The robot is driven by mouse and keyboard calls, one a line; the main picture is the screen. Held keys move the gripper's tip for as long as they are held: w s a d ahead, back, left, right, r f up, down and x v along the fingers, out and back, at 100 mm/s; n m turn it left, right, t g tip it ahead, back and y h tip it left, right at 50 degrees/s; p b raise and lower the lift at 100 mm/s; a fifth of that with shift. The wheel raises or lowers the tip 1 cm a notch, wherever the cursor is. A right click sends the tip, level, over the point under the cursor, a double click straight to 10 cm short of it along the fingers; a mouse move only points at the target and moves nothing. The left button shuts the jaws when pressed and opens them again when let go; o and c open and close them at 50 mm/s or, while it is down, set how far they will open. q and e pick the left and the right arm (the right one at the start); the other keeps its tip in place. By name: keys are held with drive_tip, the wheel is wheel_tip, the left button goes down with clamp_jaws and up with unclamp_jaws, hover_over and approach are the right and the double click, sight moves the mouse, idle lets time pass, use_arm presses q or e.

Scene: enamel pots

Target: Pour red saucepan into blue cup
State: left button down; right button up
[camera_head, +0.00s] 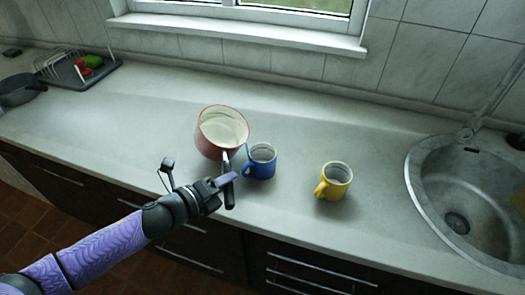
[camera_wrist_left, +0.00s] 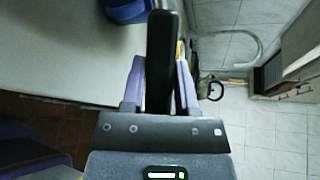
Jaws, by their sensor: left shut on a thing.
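The red saucepan (camera_head: 208,143) with a cream inside is near the middle of the counter in the head view, just left of the blue cup. It looks roughly upright; I cannot tell whether it touches the counter. My left gripper (camera_head: 228,184) is shut on its dark handle, which points to the front edge. In the left wrist view the handle (camera_wrist_left: 161,62) stands between the fingers (camera_wrist_left: 160,85). The blue cup (camera_head: 262,163) stands upright right beside the pan, its handle toward my gripper. Part of the cup (camera_wrist_left: 128,10) shows at the top of the left wrist view. My right gripper is out of view.
A yellow mug (camera_head: 335,182) stands right of the blue cup. A sink (camera_head: 424,190) with a tap is at the right. A dish rack (camera_head: 75,72) and a dark pan (camera_head: 18,92) are at the far left. The counter (camera_head: 110,120) is clear between rack and saucepan.

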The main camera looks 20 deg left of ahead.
use_arm(q)
drive_tip(key=shift+d+r, duration=0.1)
drive_tip(key=shift+d, duration=0.15)
drive_tip(key=shift+d+r+m+y+p, duration=0.6)
drive_tip(key=shift+d+m+p, duration=0.25)
drive_tip(key=shift+p, duration=0.65)
idle(2.2)
drive_tip(key=shift+a, duration=0.1)
